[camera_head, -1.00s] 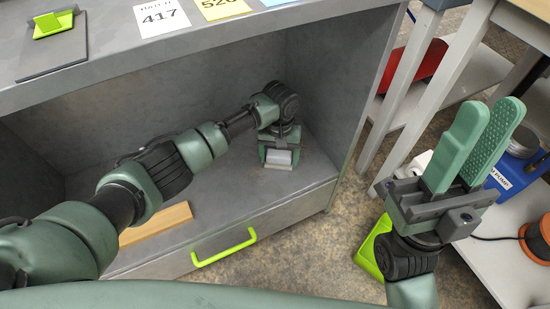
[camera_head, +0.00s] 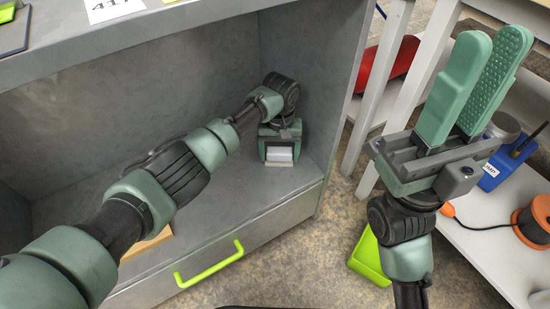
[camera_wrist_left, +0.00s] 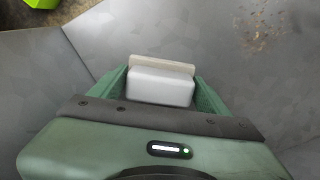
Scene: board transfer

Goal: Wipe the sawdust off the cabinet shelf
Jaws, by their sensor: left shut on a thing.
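My left gripper (camera_head: 279,150) is low inside the grey cabinet, near its right wall. It is shut on a white block (camera_head: 279,154) with a pale beige pad along its edge, at the shelf (camera_head: 235,195). The left wrist view also shows the block (camera_wrist_left: 160,86) between the two green fingers. Brown specks that look like sawdust (camera_wrist_left: 257,40) lie on the grey surface at the upper right of that view. I cannot make them out in the head view, where my left arm covers part of the shelf. My right gripper (camera_head: 490,42) is open and empty, raised outside the cabinet.
A wooden piece (camera_head: 147,246) lies on the shelf, partly behind my left arm. A green drawer handle (camera_head: 210,264) juts out below. A green bin (camera_head: 369,258) stands on the floor. A white table (camera_head: 480,255) with an orange reel (camera_head: 537,220) is at right.

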